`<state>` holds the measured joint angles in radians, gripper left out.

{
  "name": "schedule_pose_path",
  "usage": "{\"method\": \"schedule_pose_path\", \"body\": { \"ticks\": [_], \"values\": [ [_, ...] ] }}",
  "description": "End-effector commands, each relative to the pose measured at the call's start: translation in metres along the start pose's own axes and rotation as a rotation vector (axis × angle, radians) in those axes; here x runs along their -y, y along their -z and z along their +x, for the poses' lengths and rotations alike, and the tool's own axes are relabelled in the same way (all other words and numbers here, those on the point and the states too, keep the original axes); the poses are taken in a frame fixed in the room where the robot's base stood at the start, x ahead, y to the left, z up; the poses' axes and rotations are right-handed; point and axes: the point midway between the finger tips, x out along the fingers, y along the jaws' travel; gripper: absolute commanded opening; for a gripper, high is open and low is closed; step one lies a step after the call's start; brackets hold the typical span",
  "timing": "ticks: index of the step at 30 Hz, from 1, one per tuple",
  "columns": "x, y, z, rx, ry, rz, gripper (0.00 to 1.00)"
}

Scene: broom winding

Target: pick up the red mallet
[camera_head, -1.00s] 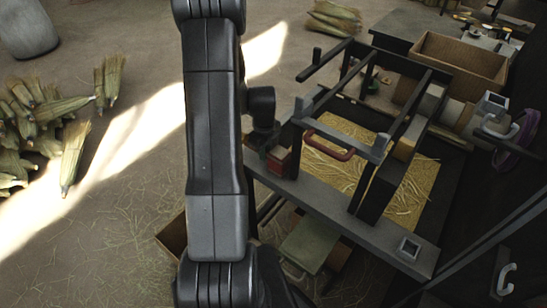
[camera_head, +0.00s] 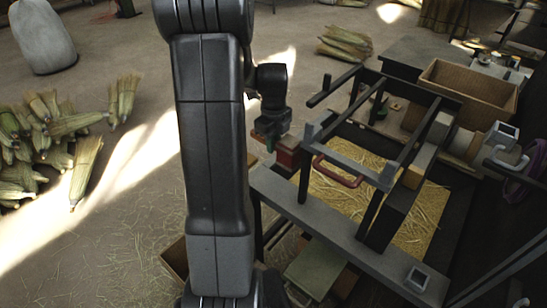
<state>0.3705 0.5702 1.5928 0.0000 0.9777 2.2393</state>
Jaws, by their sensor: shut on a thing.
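The red mallet's block-like head (camera_head: 289,152) shows just right of my gripper (camera_head: 272,136), beside the left end of the metal frame. My gripper is partly hidden behind its own dark wrist. It is shut on the mallet and holds it up over the near left end of the workbench (camera_head: 330,231). The mallet's handle is not clearly visible, and the jaws' exact grip on it is hard to make out.
A metal frame with a red curved handle (camera_head: 337,173) stands close right of the mallet. Straw (camera_head: 410,222) fills the bench's tray. A wooden box (camera_head: 468,88) is at the back right. Corn-like broom bundles (camera_head: 85,170) lie on the open floor at left.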

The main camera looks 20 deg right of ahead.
Motion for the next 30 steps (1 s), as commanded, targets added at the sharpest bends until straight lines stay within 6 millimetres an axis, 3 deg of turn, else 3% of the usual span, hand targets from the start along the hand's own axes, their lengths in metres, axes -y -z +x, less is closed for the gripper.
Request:
{"method": "schedule_pose_path", "body": {
  "ticks": [5, 11, 21, 30],
  "values": [
    [0.001, 0.000, -0.041, 0.003, 0.004, 0.000, 0.00],
    [-0.042, 0.000, -0.039, 0.000, 0.000, -0.005, 0.00],
    [-0.131, -0.001, -0.039, 0.001, 0.001, -0.007, 0.00],
    [-0.172, 0.000, -0.039, -0.001, 0.000, -0.003, 0.00]
  ]
}}
